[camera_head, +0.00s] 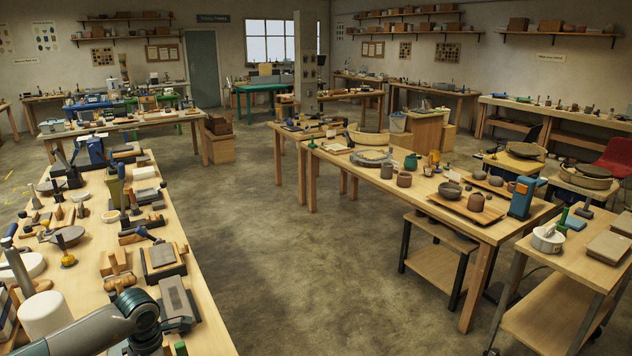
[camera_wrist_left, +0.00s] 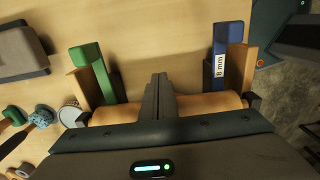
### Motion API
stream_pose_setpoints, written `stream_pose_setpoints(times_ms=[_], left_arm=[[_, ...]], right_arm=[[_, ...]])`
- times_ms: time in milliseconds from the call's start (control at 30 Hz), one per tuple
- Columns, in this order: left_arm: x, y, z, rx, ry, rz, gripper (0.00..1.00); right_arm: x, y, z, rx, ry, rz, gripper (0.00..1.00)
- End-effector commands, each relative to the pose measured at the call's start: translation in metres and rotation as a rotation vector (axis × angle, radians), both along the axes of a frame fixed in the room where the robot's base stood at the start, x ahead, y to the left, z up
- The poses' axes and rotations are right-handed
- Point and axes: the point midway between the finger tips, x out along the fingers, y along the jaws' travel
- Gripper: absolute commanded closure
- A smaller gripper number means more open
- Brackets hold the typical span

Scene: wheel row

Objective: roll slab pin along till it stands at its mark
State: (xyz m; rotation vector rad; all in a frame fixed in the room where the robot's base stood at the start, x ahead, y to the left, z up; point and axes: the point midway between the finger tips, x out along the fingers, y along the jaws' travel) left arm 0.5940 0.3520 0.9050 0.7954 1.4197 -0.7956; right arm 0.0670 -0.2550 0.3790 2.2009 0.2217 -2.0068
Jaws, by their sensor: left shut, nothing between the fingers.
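The slab pin (camera_wrist_left: 205,104), a pale wooden roller with dark ends, lies crosswise in the left wrist view. My left gripper (camera_wrist_left: 160,84) is shut with nothing between its fingers, which overlap the middle of the pin in this view. Whether they touch it I cannot tell. The pin spans between a green-topped wooden strip (camera_wrist_left: 92,72) on the left and a blue strip (camera_wrist_left: 228,50) labelled 8 mm on the right. The palm hides the pin's near side. I cannot make out the mark. In the head view my left arm enters at the bottom left; its fingers are not distinguishable. My right gripper is not in view.
A grey block (camera_wrist_left: 22,48) lies left of the strips, with small tools and a cup (camera_wrist_left: 70,113) below it. The bench edge and floor (camera_wrist_left: 290,85) are at the right. In the head view the long left bench (camera_head: 205,262) is crowded with tools.

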Motion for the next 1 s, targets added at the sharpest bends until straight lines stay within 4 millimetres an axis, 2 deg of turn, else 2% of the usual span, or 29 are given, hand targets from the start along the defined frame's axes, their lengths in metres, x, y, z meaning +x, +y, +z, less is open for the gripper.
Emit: stream_pose_setpoints(times_ms=[533,1000], left_arm=[[0.000,0.000,0.047,0.000,0.000,0.001,1.00],[0.000,0.000,0.052,-0.001,0.001,0.000,1.00]], right_arm=[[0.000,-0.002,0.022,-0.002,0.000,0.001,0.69],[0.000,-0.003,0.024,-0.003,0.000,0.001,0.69]])
